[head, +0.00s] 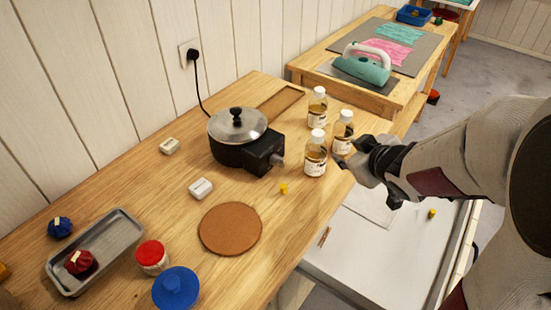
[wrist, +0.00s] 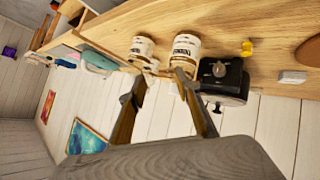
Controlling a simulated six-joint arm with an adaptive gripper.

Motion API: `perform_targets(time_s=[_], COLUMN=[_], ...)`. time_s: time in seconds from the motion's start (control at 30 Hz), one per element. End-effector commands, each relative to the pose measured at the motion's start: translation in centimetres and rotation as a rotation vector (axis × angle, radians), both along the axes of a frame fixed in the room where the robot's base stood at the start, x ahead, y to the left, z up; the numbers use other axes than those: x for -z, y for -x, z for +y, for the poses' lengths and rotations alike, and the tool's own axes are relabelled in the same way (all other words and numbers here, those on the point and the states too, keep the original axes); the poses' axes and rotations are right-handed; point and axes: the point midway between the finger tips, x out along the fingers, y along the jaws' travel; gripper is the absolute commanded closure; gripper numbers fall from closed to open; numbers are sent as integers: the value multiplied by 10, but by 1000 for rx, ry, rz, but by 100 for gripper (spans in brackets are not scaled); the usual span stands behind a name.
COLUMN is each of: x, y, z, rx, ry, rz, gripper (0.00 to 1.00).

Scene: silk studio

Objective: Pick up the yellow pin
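A small yellow pin (head: 284,188) stands on the wooden table between the black pot and the table's right edge. It also shows in the wrist view (wrist: 246,48), apart from my fingers. A second small yellow object (head: 432,213) lies on the white surface to the right; it is too small to tell whether it is another pin. My gripper (head: 356,165) is over the table's right edge, beside the bottles and to the right of the pin on the table. In the wrist view my gripper (wrist: 157,80) has its two fingers apart, with nothing visible between them.
Three bottles (head: 315,158) of amber liquid stand close to my gripper. A lidded black pot (head: 236,138), a cork mat (head: 230,228), white blocks (head: 201,188), a grey tray (head: 92,262), a red-lidded jar (head: 151,256) and a blue-lidded jar (head: 176,290) occupy the table.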

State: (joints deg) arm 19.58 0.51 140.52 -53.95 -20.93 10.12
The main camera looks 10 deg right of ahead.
Motion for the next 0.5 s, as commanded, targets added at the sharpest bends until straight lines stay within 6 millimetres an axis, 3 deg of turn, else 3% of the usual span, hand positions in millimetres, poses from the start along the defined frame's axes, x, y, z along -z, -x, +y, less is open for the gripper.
perform_targets(time_s=[0.23,0.5], x=[34,62], y=[-9,-2], z=[23,51], rx=[-158,-313], ry=[-83,-209], rz=[-5,-7], gripper=[68,68])
